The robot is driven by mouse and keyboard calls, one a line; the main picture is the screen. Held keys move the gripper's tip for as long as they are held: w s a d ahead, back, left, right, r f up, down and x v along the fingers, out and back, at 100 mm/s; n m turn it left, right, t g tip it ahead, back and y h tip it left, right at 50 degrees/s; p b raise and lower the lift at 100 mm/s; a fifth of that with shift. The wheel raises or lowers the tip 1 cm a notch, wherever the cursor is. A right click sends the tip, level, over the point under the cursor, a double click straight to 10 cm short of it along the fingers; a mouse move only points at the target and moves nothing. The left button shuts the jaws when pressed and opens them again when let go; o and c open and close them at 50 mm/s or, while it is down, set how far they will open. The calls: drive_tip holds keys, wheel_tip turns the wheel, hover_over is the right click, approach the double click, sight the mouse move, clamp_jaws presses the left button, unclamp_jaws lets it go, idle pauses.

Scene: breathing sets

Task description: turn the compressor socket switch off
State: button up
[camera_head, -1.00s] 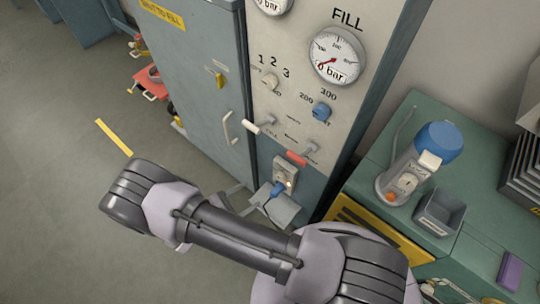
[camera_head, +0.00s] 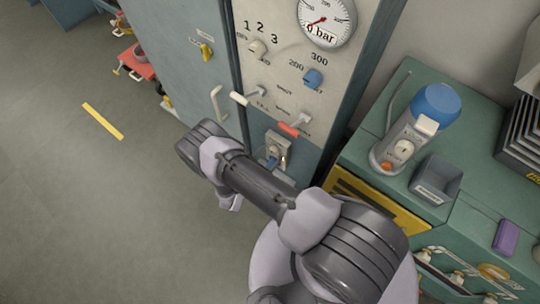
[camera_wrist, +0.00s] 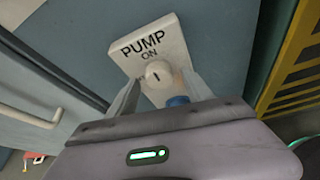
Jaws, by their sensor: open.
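The compressor socket (camera_wrist: 178,42) is a pale plate marked PUMP and ON in the wrist view. Its round switch knob (camera_wrist: 158,74) has a short dark mark pointing up toward ON. A blue plug (camera_wrist: 178,101) sits just below the knob, partly hidden by my gripper. My gripper (camera_wrist: 160,80) is open, with one finger on each side of the knob; I cannot tell whether they touch it. In the head view the socket (camera_head: 283,142) is low on the panel, with the blue plug (camera_head: 271,163) in it. My gripper is largely hidden there by my arm.
A cabinet handle (camera_head: 217,104) is to the left. A green bench (camera_head: 455,180) stands at right. Open floor (camera_head: 70,210) lies at left.

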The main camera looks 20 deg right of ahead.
drive_tip(key=shift+w+d, duration=0.1)
clamp_jaws()
